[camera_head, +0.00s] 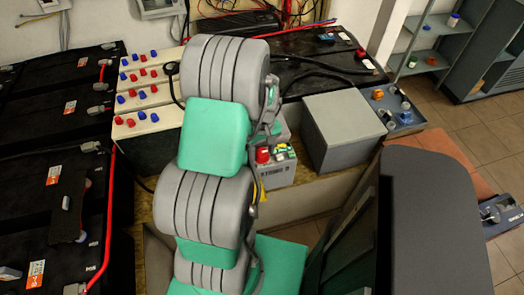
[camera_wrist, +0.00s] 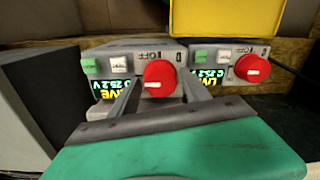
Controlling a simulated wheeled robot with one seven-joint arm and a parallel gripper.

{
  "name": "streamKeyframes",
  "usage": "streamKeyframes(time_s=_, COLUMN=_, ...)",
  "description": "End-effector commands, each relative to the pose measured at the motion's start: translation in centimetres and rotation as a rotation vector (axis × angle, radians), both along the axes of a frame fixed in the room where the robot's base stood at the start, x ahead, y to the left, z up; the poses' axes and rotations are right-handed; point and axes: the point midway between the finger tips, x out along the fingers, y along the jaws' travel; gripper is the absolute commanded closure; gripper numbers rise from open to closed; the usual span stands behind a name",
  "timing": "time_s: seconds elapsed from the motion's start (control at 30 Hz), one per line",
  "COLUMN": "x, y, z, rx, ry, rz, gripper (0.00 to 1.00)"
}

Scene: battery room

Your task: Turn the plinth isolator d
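In the wrist view two grey isolator boxes stand side by side, each with a red rotary knob, a lit display and an OFF mark. The left box's red knob (camera_wrist: 159,77) lies between the fingers of my gripper (camera_wrist: 158,90), which are apart, one on each side; whether they touch it I cannot tell. Its display (camera_wrist: 113,90) is lit and partly covered by a finger. The right box has its own red knob (camera_wrist: 252,69) and a lit display (camera_wrist: 208,80). In the head view a box labelled like "STRING D" (camera_head: 275,176) with a red knob (camera_head: 263,155) shows beside my arm.
A large grey box (camera_head: 343,130) stands right of the isolators. Black batteries (camera_head: 40,110) with red cables fill the left. White blocks (camera_head: 150,120) with red and blue caps stand behind my arm. A yellow surface (camera_wrist: 228,18) is at the top of the wrist view.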

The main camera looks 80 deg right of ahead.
Motion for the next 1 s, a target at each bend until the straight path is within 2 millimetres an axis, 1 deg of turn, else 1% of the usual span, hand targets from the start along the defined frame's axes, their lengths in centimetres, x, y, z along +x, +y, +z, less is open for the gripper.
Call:
streamKeyframes(time_s=0.03, x=0.0, y=0.0, z=0.0, rx=0.000, ry=0.000, rz=0.000, gripper=0.40)
streamKeyframes(time_s=0.1, x=0.0, y=0.0, z=0.0, rx=0.001, ry=0.001, rz=-0.001, gripper=0.36)
streamKeyframes(time_s=0.37, x=0.0, y=0.0, z=0.2, rx=0.000, ry=0.000, rz=-0.001, gripper=0.36)
streamKeyframes(time_s=0.47, x=0.0, y=-0.1, z=1.5, rx=-0.003, ry=0.000, rz=-0.001, gripper=0.36)
streamKeyframes(time_s=0.6, x=-0.1, y=-0.2, z=4.5, rx=-0.004, ry=0.000, rz=-0.001, gripper=0.36)
streamKeyframes(time_s=0.73, x=-0.2, y=-0.2, z=6.7, rx=-0.003, ry=0.000, rz=-0.001, gripper=0.36)
streamKeyframes(time_s=0.83, x=-0.2, y=-0.2, z=7.6, rx=-0.001, ry=0.000, rz=-0.001, gripper=0.36)
streamKeyframes(time_s=1.0, x=-0.2, y=-0.1, z=7.8, rx=0.001, ry=0.000, rz=-0.001, gripper=0.36)
